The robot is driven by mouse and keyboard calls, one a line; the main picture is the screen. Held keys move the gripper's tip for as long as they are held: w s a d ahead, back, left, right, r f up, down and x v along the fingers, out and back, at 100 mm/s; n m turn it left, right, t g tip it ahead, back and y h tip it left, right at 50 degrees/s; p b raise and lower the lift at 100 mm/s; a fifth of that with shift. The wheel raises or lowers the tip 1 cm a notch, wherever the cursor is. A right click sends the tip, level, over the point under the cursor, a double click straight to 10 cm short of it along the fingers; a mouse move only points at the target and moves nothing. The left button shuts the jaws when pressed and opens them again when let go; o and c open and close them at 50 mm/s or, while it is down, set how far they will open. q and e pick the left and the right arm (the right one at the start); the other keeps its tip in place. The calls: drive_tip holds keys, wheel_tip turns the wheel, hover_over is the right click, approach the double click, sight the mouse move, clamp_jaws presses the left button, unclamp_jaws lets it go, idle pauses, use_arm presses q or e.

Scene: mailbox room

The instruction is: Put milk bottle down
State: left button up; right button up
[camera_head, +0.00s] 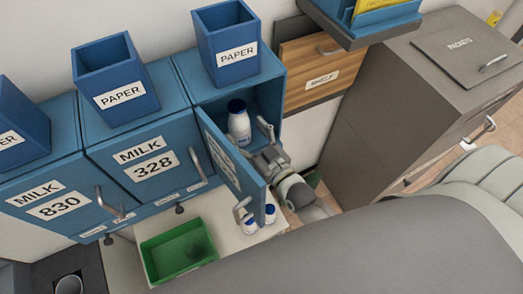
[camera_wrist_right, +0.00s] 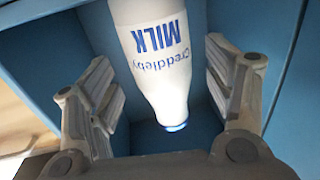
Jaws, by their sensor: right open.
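A white milk bottle (camera_head: 239,126) with a dark blue cap stands upright in the open blue mailbox (camera_head: 265,88). My right gripper (camera_head: 258,143) is at the mailbox opening, beside the open blue door (camera_head: 229,160). In the right wrist view, the bottle (camera_wrist_right: 153,62) appears inverted between the two spread fingers of my right gripper (camera_wrist_right: 160,75). Its "Creddleby MILK" print faces the camera, and gaps show on both sides. The bottle's base is cut off in that view and partly hidden in the head view. My left gripper is not in view.
Closed mailboxes labelled MILK 328 (camera_head: 148,160) and MILK 830 (camera_head: 50,200) stand left. Blue PAPER boxes (camera_head: 228,40) sit on top. Below are a green tray (camera_head: 178,250) and small white bottles (camera_head: 250,223). A wooden SHELF drawer (camera_head: 310,72) and grey PACKETS cabinet (camera_head: 385,110) stand right.

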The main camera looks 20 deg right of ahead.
drive_tip(key=s+d+b, duration=0.1)
drive_tip(key=s, duration=0.7)
drive_tip(key=shift+d+b, duration=0.25)
drive_tip(key=shift+b, duration=0.05)
drive_tip(key=s+d+f+g+h, duration=0.1)
drive_tip(key=s+f+g, duration=0.3)
drive_tip(key=f, duration=1.1)
drive_tip(key=s+d+f+g, duration=0.1)
drive_tip(key=s+f+g, duration=0.3)
drive_tip(key=f, duration=1.1)
drive_tip(key=s+d+f+g+h, duration=0.1)
drive_tip(key=s+f+g, duration=0.3)
drive_tip(key=s+f, duration=0.5)
drive_tip(key=s+d+f+g+h, duration=0.1)
drive_tip(key=s+d+f+g, duration=0.2)
drive_tip(key=s+f, duration=0.6)
drive_tip(key=s+g, duration=0.1)
drive_tip(key=s, duration=0.4)
drive_tip(key=shift+s+d+g, duration=0.15)
drive_tip(key=shift+s+g, duration=0.05)
drive_tip(key=shift+g, duration=0.1)
drive_tip(key=shift+c, duration=0.4)
